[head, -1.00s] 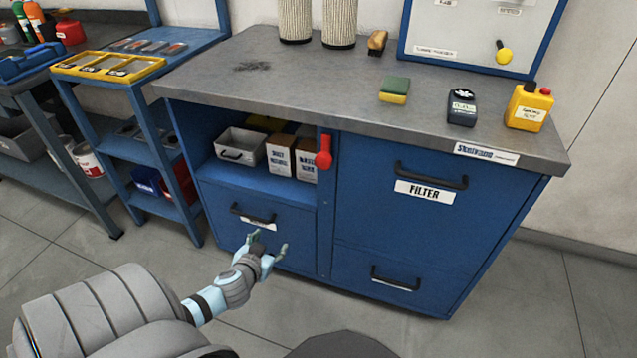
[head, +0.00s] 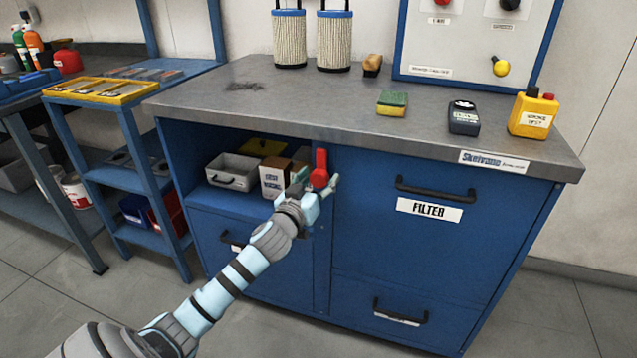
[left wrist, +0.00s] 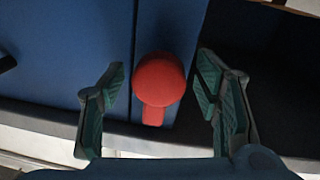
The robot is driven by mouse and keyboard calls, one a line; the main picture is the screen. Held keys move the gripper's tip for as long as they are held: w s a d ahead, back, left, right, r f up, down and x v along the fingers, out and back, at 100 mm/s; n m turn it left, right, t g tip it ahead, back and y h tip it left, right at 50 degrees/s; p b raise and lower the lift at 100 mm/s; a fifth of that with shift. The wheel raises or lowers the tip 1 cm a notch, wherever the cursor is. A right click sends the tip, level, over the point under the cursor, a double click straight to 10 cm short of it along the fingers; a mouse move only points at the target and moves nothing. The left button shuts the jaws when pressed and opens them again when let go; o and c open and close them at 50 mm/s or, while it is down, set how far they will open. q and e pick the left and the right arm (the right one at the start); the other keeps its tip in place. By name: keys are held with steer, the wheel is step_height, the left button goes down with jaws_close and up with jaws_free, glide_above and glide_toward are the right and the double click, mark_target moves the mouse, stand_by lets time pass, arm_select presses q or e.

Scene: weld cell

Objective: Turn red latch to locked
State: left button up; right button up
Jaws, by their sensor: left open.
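The red latch (head: 320,168) is on the front of the blue cabinet, on the post between the open shelf and the FILTER door (head: 405,215). In the head view its handle points up and its lower part is partly hidden by my gripper. My left gripper (head: 318,183) is open at the latch, with a finger on each side. In the left wrist view the latch (left wrist: 158,85) sits between the two open fingers, with a visible gap on each side. My right gripper is not in view.
The open shelf holds a grey bin (head: 233,172) and boxes (head: 274,178) just left of my gripper. The grey worktop (head: 330,105) overhangs above the latch. The FILTER door's black handle (head: 436,188) sticks out to the right. The floor in front is clear.

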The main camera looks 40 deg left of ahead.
arm_select(q)
steer(key=shift+c, duration=0.6)
jaws_close()
